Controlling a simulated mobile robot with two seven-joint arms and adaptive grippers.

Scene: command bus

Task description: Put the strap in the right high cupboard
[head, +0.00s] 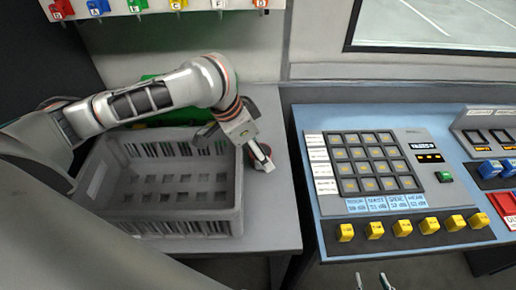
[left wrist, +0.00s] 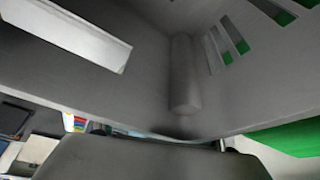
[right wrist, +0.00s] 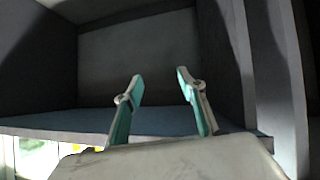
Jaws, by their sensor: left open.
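I do not see the strap in any view. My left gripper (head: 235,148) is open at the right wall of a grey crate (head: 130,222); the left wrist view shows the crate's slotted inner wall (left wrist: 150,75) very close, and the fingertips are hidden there. My right gripper (head: 373,282) shows only its fingertips at the bottom edge, in front of the console. In the right wrist view its teal fingers (right wrist: 159,76) are apart with nothing between them. They face a dark open-fronted compartment (right wrist: 135,55) that looks empty; I cannot tell whether it is the right high cupboard.
The blue-grey console (head: 320,240) with a key grid (head: 375,160) and several yellow buttons (head: 400,228) fills the right side. The crate stands on a grey table (head: 268,215). Coloured tags (head: 138,5) hang on the wall. A green object (head: 150,120) is behind the crate.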

